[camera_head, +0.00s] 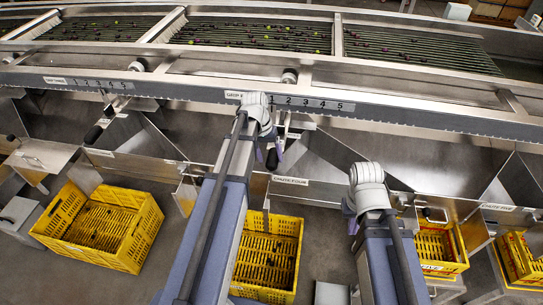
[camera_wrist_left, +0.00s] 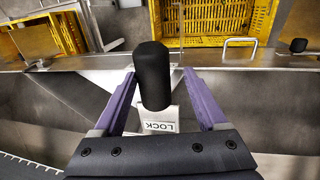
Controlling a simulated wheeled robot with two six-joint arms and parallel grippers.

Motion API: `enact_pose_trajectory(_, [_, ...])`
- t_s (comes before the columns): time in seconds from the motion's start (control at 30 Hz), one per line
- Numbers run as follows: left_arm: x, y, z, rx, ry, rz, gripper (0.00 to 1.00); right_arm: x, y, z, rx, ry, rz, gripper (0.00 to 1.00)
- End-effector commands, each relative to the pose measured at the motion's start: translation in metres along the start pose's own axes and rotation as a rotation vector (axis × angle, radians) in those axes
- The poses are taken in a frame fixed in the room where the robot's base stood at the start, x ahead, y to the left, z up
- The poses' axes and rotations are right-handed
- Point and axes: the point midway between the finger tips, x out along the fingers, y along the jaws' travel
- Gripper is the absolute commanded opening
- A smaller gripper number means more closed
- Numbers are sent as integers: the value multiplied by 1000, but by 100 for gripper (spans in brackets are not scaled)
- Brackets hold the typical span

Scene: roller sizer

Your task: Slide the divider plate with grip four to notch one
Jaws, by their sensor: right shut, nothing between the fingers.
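A black upright grip (camera_wrist_left: 153,75) stands between the purple fingers of my left gripper (camera_wrist_left: 160,78) in the left wrist view. The fingers are open, with a gap on each side of the grip. A white LOCK label (camera_wrist_left: 159,126) is just below it. In the head view my left gripper (camera_head: 270,154) is under the long rail, beside the scale numbered 1 to 5 (camera_head: 312,104), whose GRIP label (camera_head: 235,95) is partly covered by my wrist. The plate below is mostly hidden by my arm. My right gripper (camera_head: 354,224) is shut and empty, lower right near the chutes.
A second numbered scale (camera_head: 98,84) and black grip (camera_head: 93,134) are at the left. A sign (camera_head: 290,180) marks a chute. Yellow crates stand below, including one at the left (camera_head: 75,245). The steel rail (camera_head: 430,110) runs above the chutes.

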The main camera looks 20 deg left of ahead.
Motion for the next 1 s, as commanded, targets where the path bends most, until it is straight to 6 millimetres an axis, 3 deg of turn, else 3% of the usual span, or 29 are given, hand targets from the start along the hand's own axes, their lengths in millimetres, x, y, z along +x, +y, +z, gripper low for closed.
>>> enact_pose_trajectory(0.47, [-6, 2, 0, 1, -1, 4, 82, -6, 1, 0, 0, 0, 0, 0])
enact_pose_trajectory(1.0, [-71, 2, 0, 0, 0, 2, 82, -69, 7, 4, 0, 0, 0, 0])
